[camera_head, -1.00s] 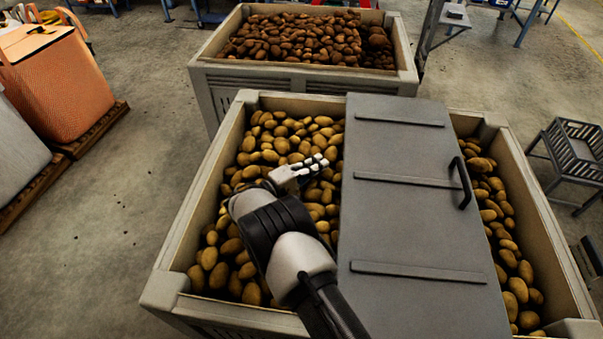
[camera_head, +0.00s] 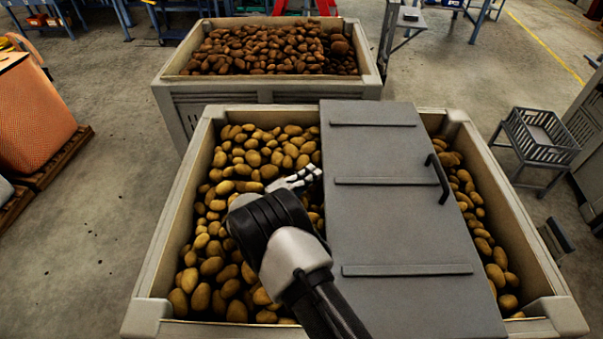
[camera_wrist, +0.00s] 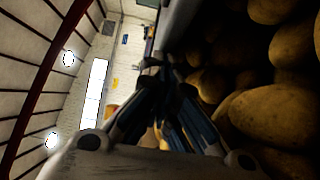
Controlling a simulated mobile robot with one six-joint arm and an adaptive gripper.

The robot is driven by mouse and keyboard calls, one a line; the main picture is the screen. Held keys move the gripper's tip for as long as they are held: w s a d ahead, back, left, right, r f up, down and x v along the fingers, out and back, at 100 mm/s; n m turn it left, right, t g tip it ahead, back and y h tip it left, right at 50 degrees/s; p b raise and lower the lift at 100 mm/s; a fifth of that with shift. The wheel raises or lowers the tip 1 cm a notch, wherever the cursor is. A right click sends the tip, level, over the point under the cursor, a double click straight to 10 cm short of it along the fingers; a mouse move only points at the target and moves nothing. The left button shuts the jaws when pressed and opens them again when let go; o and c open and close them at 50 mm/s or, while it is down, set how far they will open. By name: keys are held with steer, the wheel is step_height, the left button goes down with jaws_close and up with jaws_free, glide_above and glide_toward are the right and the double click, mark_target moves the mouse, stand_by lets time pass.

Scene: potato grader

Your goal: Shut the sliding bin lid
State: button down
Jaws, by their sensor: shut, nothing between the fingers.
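The grey sliding lid (camera_head: 385,225) lies flat across the middle and right of the near potato bin (camera_head: 163,235). It has three cross ribs and a black handle (camera_head: 438,178) near its right edge. Potatoes show in a wide opening left of the lid and a narrower strip right of it. My gripper (camera_head: 316,172) is shut and empty, at the lid's left edge over the potatoes. I cannot tell whether it touches the lid. In the wrist view the closed fingers (camera_wrist: 160,100) point toward a grey edge, with potatoes (camera_wrist: 275,115) close at right.
A second bin (camera_head: 270,88) full of darker potatoes stands behind. An orange container (camera_head: 35,115) on a pallet is at left. A grey slatted crate (camera_head: 540,138) on a stand is at right. Floor is clear left of the near bin.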

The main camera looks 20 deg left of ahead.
mark_target(352, 193)
steer(key=w+d, duration=0.2)
steer(key=d, duration=0.5)
steer(key=w+d, duration=0.3)
steer(key=d, duration=0.4)
steer(key=w+d, duration=0.3)
steer(key=d, duration=0.4)
steer(key=shift+w+b, duration=0.1)
steer(key=shift+b, duration=0.2)
steer(key=shift+a, duration=0.1)
steer(key=shift+a+b, duration=0.3)
steer(key=shift+b, duration=0.1)
steer(key=a+b, duration=0.1)
steer(key=s+a+b, duration=0.1)
steer(key=a, duration=0.1)
steer(key=shift+s+f, duration=0.1)
steer(key=shift+f, duration=0.05)
steer(key=p+v, duration=0.3)
steer(key=v, duration=0.7)
steer(key=shift+s+a+r, duration=0.15)
steer(key=shift+a+r, duration=0.05)
